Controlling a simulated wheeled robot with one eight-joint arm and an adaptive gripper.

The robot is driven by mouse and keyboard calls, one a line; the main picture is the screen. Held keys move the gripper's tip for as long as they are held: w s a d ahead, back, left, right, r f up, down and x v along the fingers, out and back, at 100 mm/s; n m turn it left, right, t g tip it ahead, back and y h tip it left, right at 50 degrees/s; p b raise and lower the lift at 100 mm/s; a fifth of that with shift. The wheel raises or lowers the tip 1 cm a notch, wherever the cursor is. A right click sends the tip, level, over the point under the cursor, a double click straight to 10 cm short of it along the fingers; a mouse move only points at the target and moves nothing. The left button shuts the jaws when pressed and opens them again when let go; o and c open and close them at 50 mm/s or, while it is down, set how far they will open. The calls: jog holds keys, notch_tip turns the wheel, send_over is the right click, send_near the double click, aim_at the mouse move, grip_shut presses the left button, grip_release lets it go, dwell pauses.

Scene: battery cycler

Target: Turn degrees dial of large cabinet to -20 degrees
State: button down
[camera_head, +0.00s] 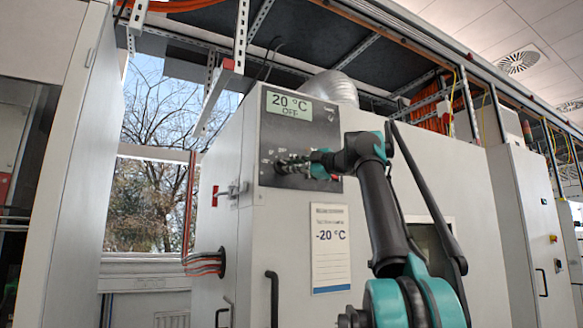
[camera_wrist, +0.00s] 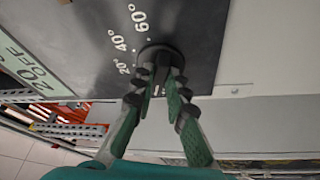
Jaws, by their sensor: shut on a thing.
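The large cabinet (camera_head: 380,245) is light grey, with a dark control panel (camera_head: 283,130) at its upper front. The display (camera_head: 289,105) on the panel reads 20 °C and OFF; part of it shows in the wrist view (camera_wrist: 28,68). The round black degrees dial (camera_wrist: 160,52) sits on the panel, with white marks 20°, 40° and 60° beside it. My gripper (camera_wrist: 160,74) is shut on the dial, one finger on each side. In the head view my gripper (camera_head: 280,166) reaches the panel from the right and covers the dial. The dial's pointer setting cannot be read.
A paper sheet (camera_head: 330,248) reading -20 °C hangs on the cabinet front below the panel. A black door handle (camera_head: 272,298) stands out at lower left. Red-handled latch (camera_head: 229,191) and cables (camera_head: 203,263) are on the cabinet's left side. Another cabinet (camera_head: 533,220) stands at right.

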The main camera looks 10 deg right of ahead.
jog(key=shift+r+n+g, duration=0.15)
jog(key=shift+n+g, duration=0.25)
jog(key=shift+n, duration=0.8)
jog(key=c, duration=1.5)
grip_release()
jog(key=shift+c, duration=0.2)
jog(key=shift+s+d, duration=0.1)
jog(key=r+v, duration=0.1)
jog(key=v, duration=1)
jog(key=shift+s+d+f, duration=0.2)
jog(key=shift+s+f, duration=0.15)
jog(key=shift+f, duration=0.05)
jog(key=shift+w, duration=0.15)
